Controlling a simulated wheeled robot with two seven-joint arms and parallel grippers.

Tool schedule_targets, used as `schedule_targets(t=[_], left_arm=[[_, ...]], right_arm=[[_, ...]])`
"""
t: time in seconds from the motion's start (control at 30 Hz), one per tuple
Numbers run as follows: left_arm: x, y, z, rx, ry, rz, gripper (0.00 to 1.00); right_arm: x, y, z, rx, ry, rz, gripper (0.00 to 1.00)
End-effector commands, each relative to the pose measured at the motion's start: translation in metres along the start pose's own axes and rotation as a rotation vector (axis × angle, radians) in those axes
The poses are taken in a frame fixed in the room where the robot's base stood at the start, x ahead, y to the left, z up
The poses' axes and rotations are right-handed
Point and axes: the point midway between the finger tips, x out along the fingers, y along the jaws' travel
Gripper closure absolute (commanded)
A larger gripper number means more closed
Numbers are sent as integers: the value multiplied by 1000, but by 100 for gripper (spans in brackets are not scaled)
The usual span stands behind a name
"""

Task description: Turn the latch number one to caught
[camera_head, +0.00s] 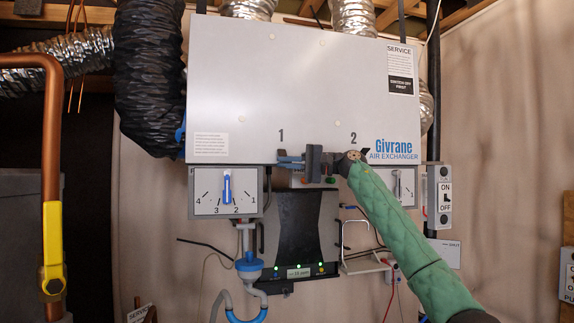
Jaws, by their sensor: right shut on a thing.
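Latch number one (284,159) is at the lower edge of the large grey air exchanger box, below the printed "1". Only a small blue-grey part of it shows, and my gripper hides much of it, so I cannot tell its exact turn. My right gripper (291,161) reaches in from the right, with its dark body to the right of the latch and its fingertips shut on it. The place of latch number two, below the printed "2", is largely covered by my right wrist. My left gripper is not in view.
The air exchanger box (250,80) fills the upper middle. A dial panel with a blue pointer (227,188) hangs below left; another dial (398,187) is partly behind my green-sleeved arm. An ON/OFF switch (445,197) is at right. A copper pipe (51,130) stands at far left.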

Motion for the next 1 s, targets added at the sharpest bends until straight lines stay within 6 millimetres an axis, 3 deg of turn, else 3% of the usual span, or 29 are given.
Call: schedule_targets(t=[0.37,0.5,1.0], left_arm=[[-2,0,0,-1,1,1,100],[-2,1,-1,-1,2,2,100],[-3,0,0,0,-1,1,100]], right_arm=[[0,1,0,-1,1,-1,100],[0,1,0,-1,0,-1,73],[-7,1,0,-2,0,-1,73]])
